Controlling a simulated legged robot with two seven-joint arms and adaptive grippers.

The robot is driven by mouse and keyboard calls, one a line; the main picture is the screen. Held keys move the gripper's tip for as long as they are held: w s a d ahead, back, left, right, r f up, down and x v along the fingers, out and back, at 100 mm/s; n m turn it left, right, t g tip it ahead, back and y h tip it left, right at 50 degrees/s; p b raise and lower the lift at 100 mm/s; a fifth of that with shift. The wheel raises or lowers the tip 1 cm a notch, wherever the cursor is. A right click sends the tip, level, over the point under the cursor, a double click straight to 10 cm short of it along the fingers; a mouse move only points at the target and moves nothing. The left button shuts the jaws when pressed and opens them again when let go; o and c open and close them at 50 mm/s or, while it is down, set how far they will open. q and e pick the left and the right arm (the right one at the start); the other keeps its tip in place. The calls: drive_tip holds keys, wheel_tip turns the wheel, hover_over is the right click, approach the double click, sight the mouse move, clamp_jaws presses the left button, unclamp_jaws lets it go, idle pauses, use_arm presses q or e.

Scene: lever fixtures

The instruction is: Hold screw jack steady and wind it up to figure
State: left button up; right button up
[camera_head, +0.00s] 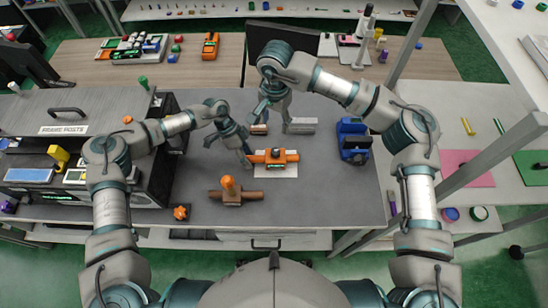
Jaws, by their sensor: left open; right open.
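A blue device (353,141) stands on the right of the grey table (325,205). An orange star-shaped knob (180,212) lies at the front left. Small blocks, one grey (300,126), lie behind the white pad. A dark cabinet (75,128) bounds the left. The front right is clear.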

use_arm(q)
drive_tip(key=v, duration=1.2)
